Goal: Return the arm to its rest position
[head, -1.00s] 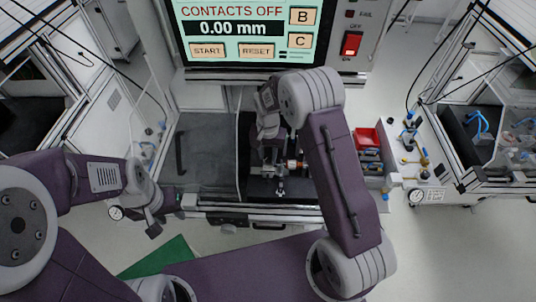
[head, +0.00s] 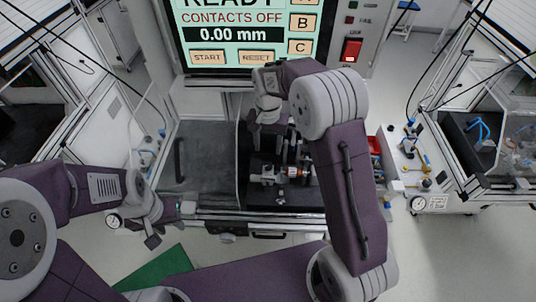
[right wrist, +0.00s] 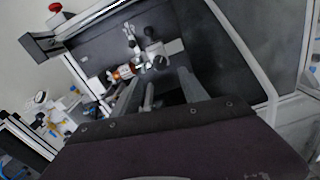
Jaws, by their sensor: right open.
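My right arm reaches up from the lower right in the head view, bent at a large grey joint. Its gripper (head: 264,125) hangs above the back of the dark test bay, partly hidden by the wrist. In the right wrist view the fingers (right wrist: 162,92) are spread with nothing between them. A fixture with a copper-orange part (head: 294,172) stands in the bay, clear of the gripper; the orange part also shows in the right wrist view (right wrist: 124,72). My left gripper (head: 162,224) is low at the left, in front of the bay; its jaw state is unclear.
A screen (head: 246,36) behind the bay reads CONTACTS OFF and 0.00 mm. A red switch (head: 351,49) is beside it. White-framed benches flank both sides; grey floor is open at the lower right.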

